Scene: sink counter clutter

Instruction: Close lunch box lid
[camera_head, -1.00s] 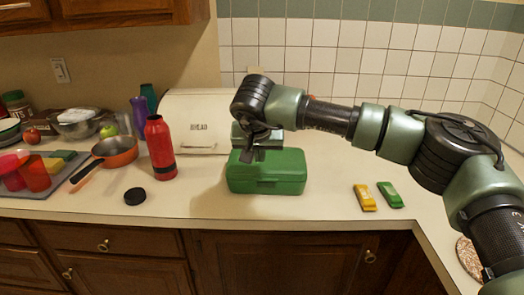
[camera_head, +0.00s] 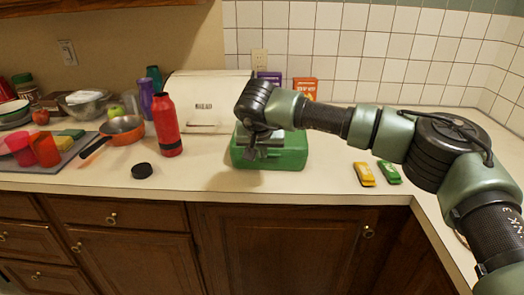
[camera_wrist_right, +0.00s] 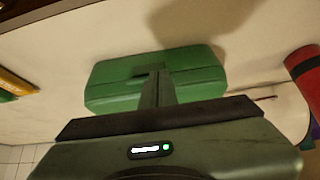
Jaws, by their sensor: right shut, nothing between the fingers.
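The green lunch box (camera_head: 290,155) stands on the counter in front of the bread box; its lid looks down, though my arm hides part of the top. My right gripper (camera_head: 254,153) is shut and empty, over the front left part of the lunch box in the head view. In the right wrist view the lunch box (camera_wrist_right: 205,80) fills the middle, with a handle or latch on its near side, and the shut fingers (camera_wrist_right: 156,78) overlap it. I cannot tell whether they touch it. My left gripper is not in view.
A red bottle (camera_head: 165,125) and a black cap (camera_head: 142,170) stand to the left. The cream bread box (camera_head: 200,85) is behind. Yellow (camera_head: 365,174) and green (camera_head: 388,172) packets lie to the right. The counter front is clear.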

